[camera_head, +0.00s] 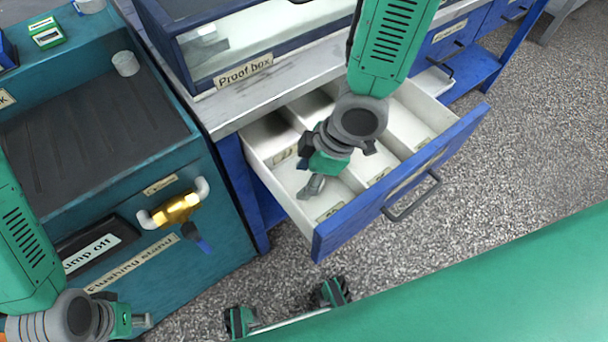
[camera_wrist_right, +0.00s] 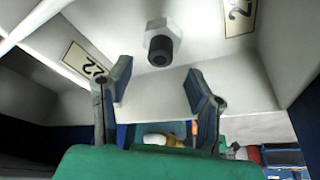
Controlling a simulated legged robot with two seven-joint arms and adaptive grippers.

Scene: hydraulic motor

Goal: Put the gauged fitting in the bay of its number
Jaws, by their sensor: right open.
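The grey fitting (camera_head: 312,187) is in the left front bay of the open drawer (camera_head: 350,222). In the right wrist view the fitting (camera_wrist_right: 160,42) shows a pale hex body and a dark threaded end, just beyond my fingertips. Its gauge is not visible. My right gripper (camera_head: 304,152) is over that bay; in the wrist view its two fingers (camera_wrist_right: 160,88) are spread and apart from the fitting. A label reading 22 (camera_wrist_right: 84,60) is left of the fitting and another, cut-off label (camera_wrist_right: 239,15) is right. My left gripper (camera_head: 142,320) is low at the left, its fingers unclear.
The drawer has several bays with white dividers and small labels. The flushing stand (camera_head: 120,265), with a brass fitting (camera_head: 177,208) on its front, is at the left. A proof box (camera_head: 245,45) stands on the bench above the drawer. Open floor lies to the right.

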